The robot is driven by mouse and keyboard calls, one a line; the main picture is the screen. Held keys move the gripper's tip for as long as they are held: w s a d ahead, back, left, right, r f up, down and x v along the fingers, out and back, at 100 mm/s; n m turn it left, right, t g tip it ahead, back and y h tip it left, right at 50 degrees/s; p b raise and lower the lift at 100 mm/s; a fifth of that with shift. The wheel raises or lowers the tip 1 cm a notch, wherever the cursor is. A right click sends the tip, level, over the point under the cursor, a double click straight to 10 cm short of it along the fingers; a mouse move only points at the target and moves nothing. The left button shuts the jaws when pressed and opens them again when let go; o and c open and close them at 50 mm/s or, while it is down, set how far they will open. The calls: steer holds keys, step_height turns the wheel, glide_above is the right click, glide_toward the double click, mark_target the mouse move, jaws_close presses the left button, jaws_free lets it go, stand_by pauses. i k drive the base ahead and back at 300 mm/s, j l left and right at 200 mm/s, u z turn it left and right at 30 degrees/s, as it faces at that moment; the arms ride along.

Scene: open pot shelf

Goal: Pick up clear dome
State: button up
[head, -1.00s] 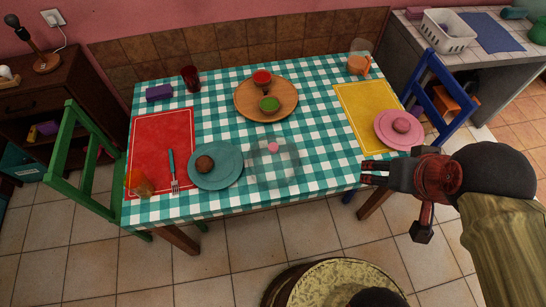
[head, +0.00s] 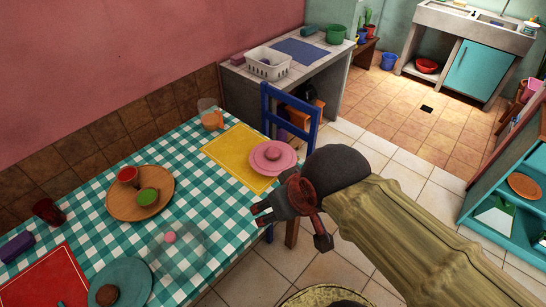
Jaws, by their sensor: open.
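The clear dome (head: 184,257) sits on the green-and-white checked tablecloth near the table's front edge. It is see-through, with a faint outline and a pink knob (head: 169,238) on top. In the head view it is at the lower left of the middle. My gripper (head: 257,214) is open and empty, to the right of the dome and apart from it. Its fingers point left, near the table's front edge. How high it is above the cloth is hard to tell.
A teal plate (head: 130,278) with a brown ball stands left of the dome. A wooden tray (head: 119,206) with bowls is behind. A pink plate (head: 285,163) on a yellow mat (head: 226,153) and a blue chair (head: 312,134) are beyond my gripper.

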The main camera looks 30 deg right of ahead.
mark_target(177, 250)
steer(key=j, duration=0.6)
steer(key=i+j, duration=0.15)
steer(key=j, duration=0.5)
steer(key=u, duration=0.05)
